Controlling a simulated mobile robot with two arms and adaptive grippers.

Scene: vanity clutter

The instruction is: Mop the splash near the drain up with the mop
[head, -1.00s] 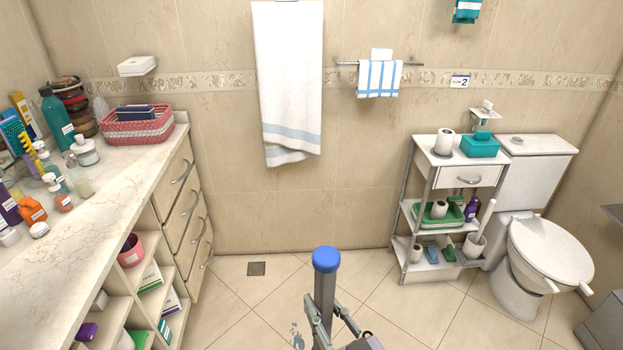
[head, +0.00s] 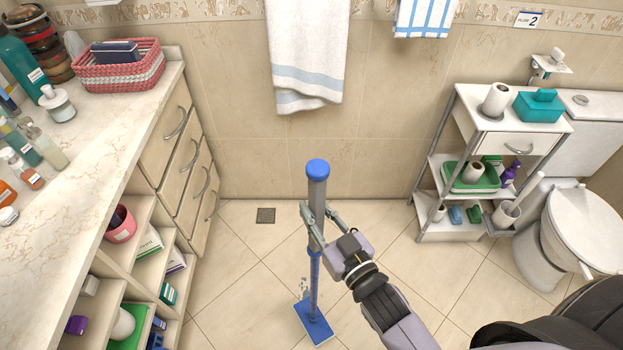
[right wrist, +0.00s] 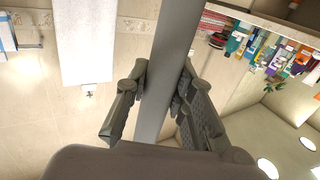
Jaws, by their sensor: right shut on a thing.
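The mop (head: 314,268) stands nearly upright, with a blue cap on top, a grey upper shaft, a blue lower shaft and a flat blue head on the floor. My right gripper (head: 312,222) is shut on the grey part of the shaft; the right wrist view shows both fingers (right wrist: 160,98) around the grey shaft (right wrist: 168,70). The splash (head: 303,290) is a small bluish-grey patch on the tiles just left of the lower shaft, at the back edge of the mop head. The square drain (head: 266,215) lies near the wall. My left gripper is out of view.
A counter (head: 120,130) with drawers and open shelves runs along the left, with bottles and a pink basket (head: 120,68). A white shelf cart (head: 452,190) and a toilet (head: 580,235) stand at the right. Floor between them is clear. A white towel (head: 305,50) hangs behind.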

